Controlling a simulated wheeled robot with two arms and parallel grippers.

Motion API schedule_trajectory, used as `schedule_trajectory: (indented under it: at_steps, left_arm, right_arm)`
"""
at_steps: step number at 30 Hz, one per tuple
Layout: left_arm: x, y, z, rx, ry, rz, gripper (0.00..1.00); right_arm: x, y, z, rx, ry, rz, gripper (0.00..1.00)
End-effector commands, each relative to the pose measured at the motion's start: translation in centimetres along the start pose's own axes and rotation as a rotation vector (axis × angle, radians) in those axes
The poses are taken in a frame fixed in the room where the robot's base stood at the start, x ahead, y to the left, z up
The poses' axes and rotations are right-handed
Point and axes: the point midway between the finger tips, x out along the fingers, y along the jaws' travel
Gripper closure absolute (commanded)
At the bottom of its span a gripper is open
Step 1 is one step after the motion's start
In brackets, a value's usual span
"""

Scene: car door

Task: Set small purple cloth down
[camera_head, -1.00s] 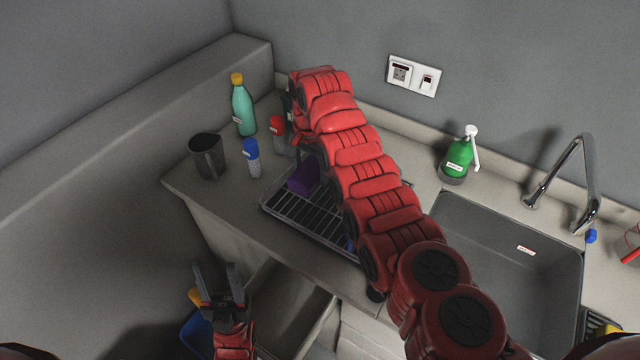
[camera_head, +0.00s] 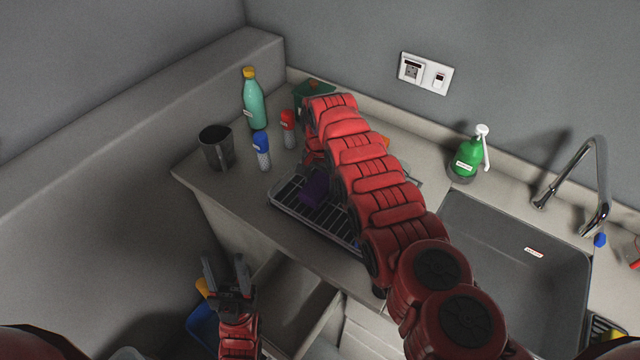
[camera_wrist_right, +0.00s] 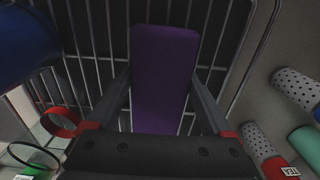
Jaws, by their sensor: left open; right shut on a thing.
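The small purple cloth (camera_head: 315,187) is a folded purple strip over the left part of the wire dish rack (camera_head: 290,208). In the right wrist view the cloth (camera_wrist_right: 163,70) lies between the two fingers of my right gripper (camera_wrist_right: 160,90), which is shut on it. The rack's dark bars show behind it. I cannot tell whether the cloth touches the bars. In the head view my right arm hides most of that gripper. My left gripper (camera_head: 226,272) is open and empty, low in front of the counter.
A grey mug (camera_head: 216,148), a blue-capped shaker (camera_head: 261,152), a red-capped shaker (camera_head: 289,130) and a teal bottle (camera_head: 254,100) stand left of the rack. A green soap dispenser (camera_head: 467,160) stands behind the sink (camera_head: 510,250). An open drawer (camera_head: 300,300) is below the counter.

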Motion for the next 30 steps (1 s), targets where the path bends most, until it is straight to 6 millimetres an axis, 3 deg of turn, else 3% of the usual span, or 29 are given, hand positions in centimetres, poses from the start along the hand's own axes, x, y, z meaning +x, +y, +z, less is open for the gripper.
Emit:
schedule_trajectory:
  at_steps: [1,3,10,15,20,22,30]
  left_arm:
    - [-0.1,0.0,0.0,0.000,0.000,0.000,0.50]
    - [-0.1,0.0,0.0,0.000,0.000,0.000,0.50]
    - [0.0,0.0,0.0,0.000,0.000,0.000,0.50]
    - [1.0,-0.1,-0.2,0.000,0.000,0.000,0.50]
    - [2.2,-0.1,-0.4,0.000,0.000,0.000,0.50]
    - [0.9,0.0,-0.1,0.000,0.000,0.000,0.50]
    - [-1.0,0.1,0.2,0.000,0.000,0.000,0.50]
  right_arm:
    - [0.1,0.0,0.0,0.000,0.000,0.000,0.12]
    - [0.0,0.0,0.0,0.000,0.000,0.000,0.00]
    - [0.0,0.0,0.0,0.000,0.000,0.000,0.00]
    - [-1.3,0.0,-0.1,0.001,0.001,0.000,0.00]
    - [-4.0,0.0,-0.1,0.001,0.000,-0.003,0.00]
    - [-4.8,-0.2,-0.1,0.000,0.003,-0.006,0.00]
    - [-10.5,0.0,-0.1,0.000,0.002,0.000,0.00]
